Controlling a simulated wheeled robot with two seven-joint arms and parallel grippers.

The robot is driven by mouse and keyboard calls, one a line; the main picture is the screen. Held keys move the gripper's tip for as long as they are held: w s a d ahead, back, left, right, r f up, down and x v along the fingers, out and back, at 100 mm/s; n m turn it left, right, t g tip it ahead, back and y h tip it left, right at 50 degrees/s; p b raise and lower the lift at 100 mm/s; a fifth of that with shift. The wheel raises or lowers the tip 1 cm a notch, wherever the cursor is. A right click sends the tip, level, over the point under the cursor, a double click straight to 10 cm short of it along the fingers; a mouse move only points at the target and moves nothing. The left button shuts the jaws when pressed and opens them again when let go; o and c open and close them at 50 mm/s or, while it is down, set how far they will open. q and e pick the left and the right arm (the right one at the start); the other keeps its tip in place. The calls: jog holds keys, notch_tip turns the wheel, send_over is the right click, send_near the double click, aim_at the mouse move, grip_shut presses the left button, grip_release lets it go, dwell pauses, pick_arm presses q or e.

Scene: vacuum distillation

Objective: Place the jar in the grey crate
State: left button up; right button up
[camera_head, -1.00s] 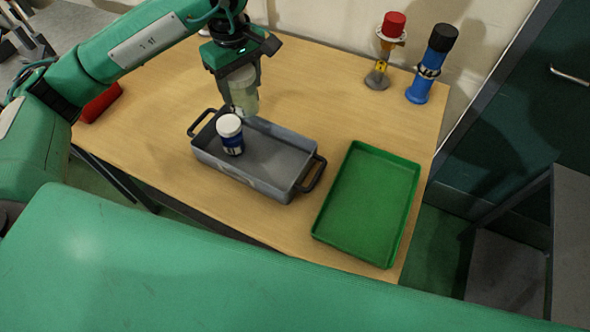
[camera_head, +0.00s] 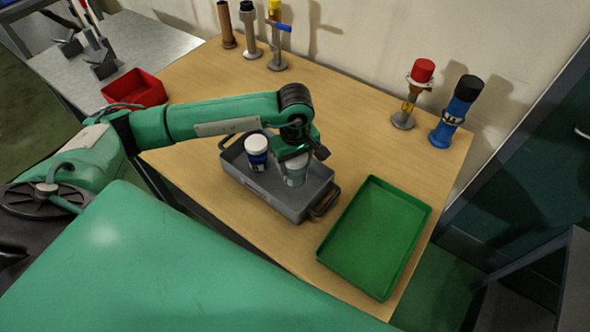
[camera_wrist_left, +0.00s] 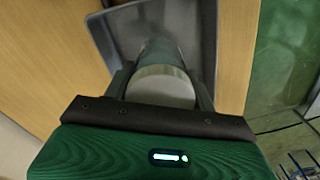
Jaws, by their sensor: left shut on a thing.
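The grey crate (camera_head: 258,190) with dark handles stands on the wooden table; part of it also shows in the left wrist view (camera_wrist_left: 203,35). My left gripper (camera_head: 294,163) is shut on a pale, translucent jar (camera_head: 296,177), which is upright inside the crate's outline, right of the blue jar. In the left wrist view the held jar (camera_wrist_left: 162,85) is between the fingers. I cannot tell whether its base touches the crate floor. My right gripper is not in view.
A green tray (camera_head: 375,237) lies right of the crate. A red-capped stand (camera_head: 411,95) and a blue cylinder (camera_head: 455,112) stand at the back right. Several upright fittings stand at the back left, and a red bin (camera_head: 134,88) is at the left. The table behind the crate is clear.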

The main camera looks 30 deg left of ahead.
aim_at(295, 175)
pick_arm(q)
jog(key=shift+f, duration=0.65)
notch_tip(295, 175, down, 4)
jog(key=shift+f+p, duration=0.1)
jog(key=shift+p, duration=0.5)
jog(key=shift+f, duration=0.15)
jog(key=o, duration=1.1)
jog(key=shift+o, duration=0.2)
